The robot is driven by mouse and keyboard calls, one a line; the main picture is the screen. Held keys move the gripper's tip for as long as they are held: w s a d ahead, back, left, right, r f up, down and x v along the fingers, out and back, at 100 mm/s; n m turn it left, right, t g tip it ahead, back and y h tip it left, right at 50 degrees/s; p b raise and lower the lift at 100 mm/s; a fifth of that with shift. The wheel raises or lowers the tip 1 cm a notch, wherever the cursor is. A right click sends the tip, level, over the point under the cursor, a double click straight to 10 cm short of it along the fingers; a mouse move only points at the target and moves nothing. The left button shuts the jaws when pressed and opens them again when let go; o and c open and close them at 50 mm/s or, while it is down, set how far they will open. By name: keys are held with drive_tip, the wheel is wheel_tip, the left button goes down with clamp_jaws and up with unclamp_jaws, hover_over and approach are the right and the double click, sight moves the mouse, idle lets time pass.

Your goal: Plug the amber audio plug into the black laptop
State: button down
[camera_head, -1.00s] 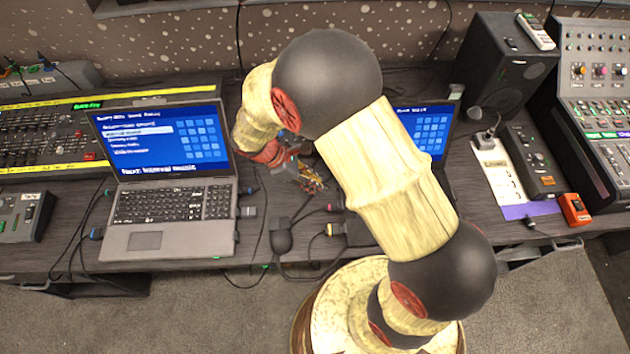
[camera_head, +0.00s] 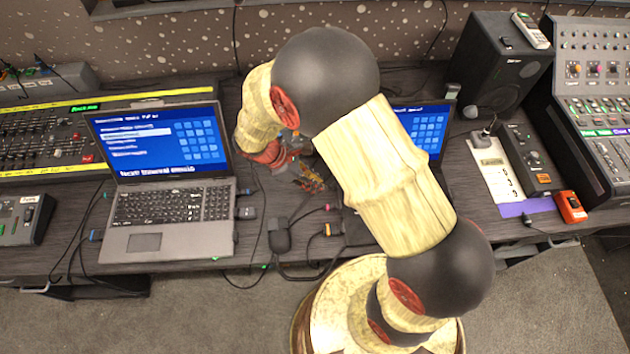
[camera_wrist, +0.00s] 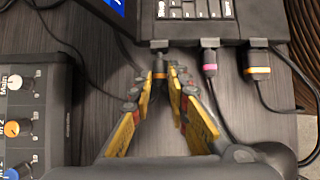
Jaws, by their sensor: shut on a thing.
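The black laptop (camera_head: 440,160) stands behind my arm in the head view, its blue screen partly covered. In the wrist view its side edge with a row of grey ports and part of its keyboard (camera_wrist: 202,10) show at the top. My gripper (camera_wrist: 161,72) is shut on a dark plug with an amber band, the amber audio plug (camera_wrist: 160,59). The plug points at the leftmost of these ports, its tip at or very near it; I cannot tell how deep it sits. In the head view my gripper (camera_head: 312,182) is left of this laptop.
In the wrist view a pink-banded plug (camera_wrist: 209,67) and another orange-banded plug (camera_wrist: 259,73) sit at the ports to the right. A black knob box (camera_wrist: 35,110) stands close on the left. A grey laptop (camera_head: 170,205) is left in the head view, with loose cables between.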

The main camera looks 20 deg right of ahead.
drive_tip(key=shift+s+d+p, duration=0.25)
drive_tip(key=shift+d+p, duration=0.35)
drive_tip(key=shift+d, duration=0.1)
idle(1.6)
drive_tip(key=c, duration=1.7)
unclamp_jaws()
drive_tip(key=shift+o, duration=0.3)
drive_tip(key=shift+a+r, duration=0.1)
drive_tip(key=v, duration=1.1)
drive_tip(key=shift+a+r, duration=0.3)
drive_tip(key=shift+w, duration=0.1)
